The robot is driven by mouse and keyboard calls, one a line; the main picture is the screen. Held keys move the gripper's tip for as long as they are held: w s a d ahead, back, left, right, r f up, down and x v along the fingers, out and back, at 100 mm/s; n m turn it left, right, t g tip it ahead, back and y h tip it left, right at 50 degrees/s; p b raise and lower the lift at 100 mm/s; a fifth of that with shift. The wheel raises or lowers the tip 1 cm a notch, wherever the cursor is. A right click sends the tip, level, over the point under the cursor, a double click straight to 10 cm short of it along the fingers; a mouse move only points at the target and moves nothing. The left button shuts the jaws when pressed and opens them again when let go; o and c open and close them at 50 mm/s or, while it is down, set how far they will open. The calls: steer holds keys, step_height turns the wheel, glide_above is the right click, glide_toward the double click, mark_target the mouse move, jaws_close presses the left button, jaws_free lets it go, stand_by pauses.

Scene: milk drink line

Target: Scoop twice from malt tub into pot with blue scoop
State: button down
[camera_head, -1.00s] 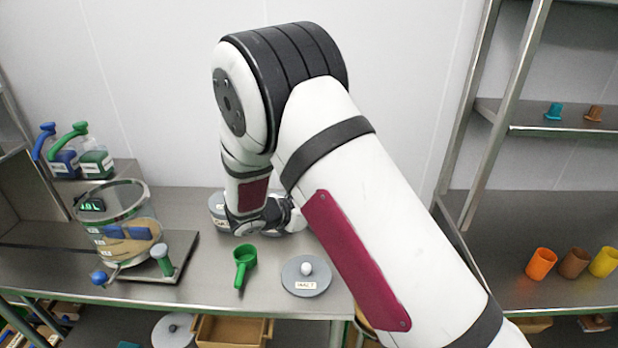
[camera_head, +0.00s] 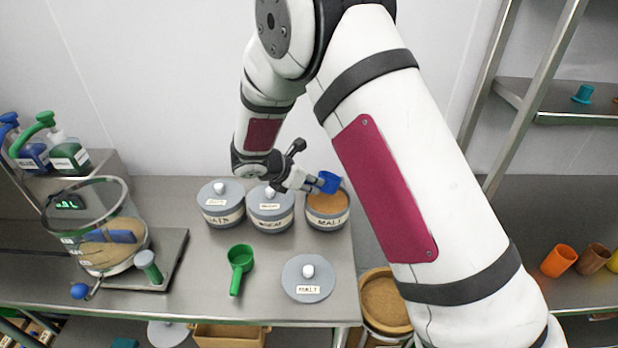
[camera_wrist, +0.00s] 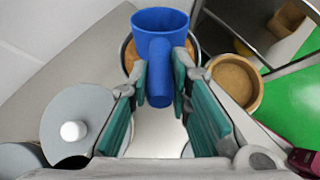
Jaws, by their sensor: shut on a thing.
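The blue scoop (camera_head: 329,182) is held in my gripper (camera_head: 308,182), which is shut on its handle. In the wrist view the blue scoop (camera_wrist: 160,40) sits between the fingers (camera_wrist: 160,95), its cup in front of the malt tub. The malt tub (camera_head: 326,222) is open and shows brown powder; the scoop is over its back edge. I cannot tell whether the scoop touches the powder or holds any. The malt lid (camera_head: 308,290) lies on the table in front.
Two lidded tubs (camera_head: 221,212) (camera_head: 270,218) stand left of the malt tub. A green scoop (camera_head: 239,265) lies on the table in front of them. Blue and green bottles (camera_head: 68,155) stand at the back left. A brown-filled bin (camera_head: 385,300) is below the table's right edge.

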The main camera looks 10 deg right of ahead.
steer(key=f, duration=0.2)
steer(key=f+g+y, duration=0.1)
steer(key=f, duration=0.1)
steer(key=d+f+y+b, duration=0.1)
steer(key=f, duration=0.1)
steer(key=shift+w+f, duration=0.25)
steer(key=shift+w, duration=0.1)
steer(key=shift+w+d+b, duration=0.35)
steer(key=shift+w+d, duration=0.05)
steer(key=shift+d, duration=0.15)
stand_by(0.3)
stand_by(0.9)
steer(key=shift+r+p, duration=0.45)
steer(key=shift+r, duration=2.35)
